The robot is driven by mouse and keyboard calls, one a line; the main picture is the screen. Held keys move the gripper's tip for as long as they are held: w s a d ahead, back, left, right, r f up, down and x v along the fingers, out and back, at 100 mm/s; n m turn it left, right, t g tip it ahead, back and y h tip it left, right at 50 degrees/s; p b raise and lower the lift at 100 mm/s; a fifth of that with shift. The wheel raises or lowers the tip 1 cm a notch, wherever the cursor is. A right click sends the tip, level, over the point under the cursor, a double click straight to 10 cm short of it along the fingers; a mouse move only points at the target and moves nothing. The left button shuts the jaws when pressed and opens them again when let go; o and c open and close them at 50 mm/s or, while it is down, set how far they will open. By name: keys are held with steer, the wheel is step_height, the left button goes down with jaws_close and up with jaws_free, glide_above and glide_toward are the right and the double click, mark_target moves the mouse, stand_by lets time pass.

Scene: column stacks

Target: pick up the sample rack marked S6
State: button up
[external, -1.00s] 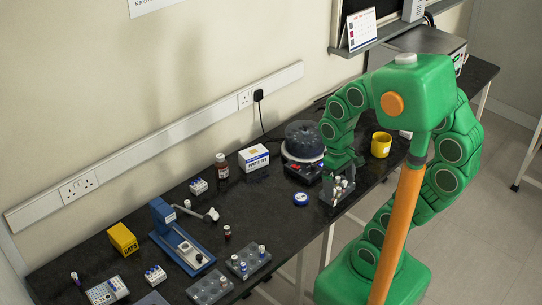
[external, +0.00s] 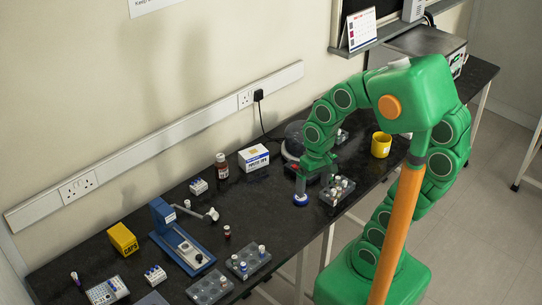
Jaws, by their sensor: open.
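A grey rack (external: 330,201) holding several capped tubes stands near the front edge of the black bench, right of centre. Two more grey racks with a few capped vials, one rack (external: 235,271) and another rack (external: 203,297), lie at the lower left. A further grey rack (external: 152,300) is cut by the bottom edge. No S6 mark is readable on any of them. My gripper (external: 313,184) is open, just left of the tube rack and over the blue tape roll (external: 300,200). I cannot tell whether it touches either.
A white box (external: 253,157), a brown bottle (external: 221,167) and a round dark device (external: 294,137) stand behind. A yellow mug (external: 381,145) is to the right. A blue instrument (external: 182,245) and a yellow box (external: 122,239) are at left. Bench between bottle and front edge is mostly clear.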

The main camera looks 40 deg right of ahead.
steer(key=w+a+f+m+t+y, duration=0.4)
steer(key=w+a+m, duration=0.35)
steer(key=w, duration=0.65)
steer(key=w+a+f+m+t+y, duration=0.1)
steer(key=w+a+f+m+t, duration=0.2)
steer(key=w+a+f+m, duration=0.75)
steer(key=m+t+h, duration=0.5)
steer(key=m+t, duration=0.2)
steer(key=m, duration=0.8)
glide_toward(202, 187)
steer(key=w, duration=0.1)
steer(key=w+a, duration=0.1)
steer(key=w, duration=0.2)
steer(key=shift+a+f, duration=0.2)
steer(key=shift+f, duration=0.15)
steer(key=shift+w+d+f+m+h, duration=0.15)
steer(key=shift+d+f+m+h, duration=0.15)
steer(key=shift+d+h, duration=0.1)
steer(key=shift+x, duration=2.45)
steer(key=shift+c, duration=0.2)
steer(key=c, duration=1.1)
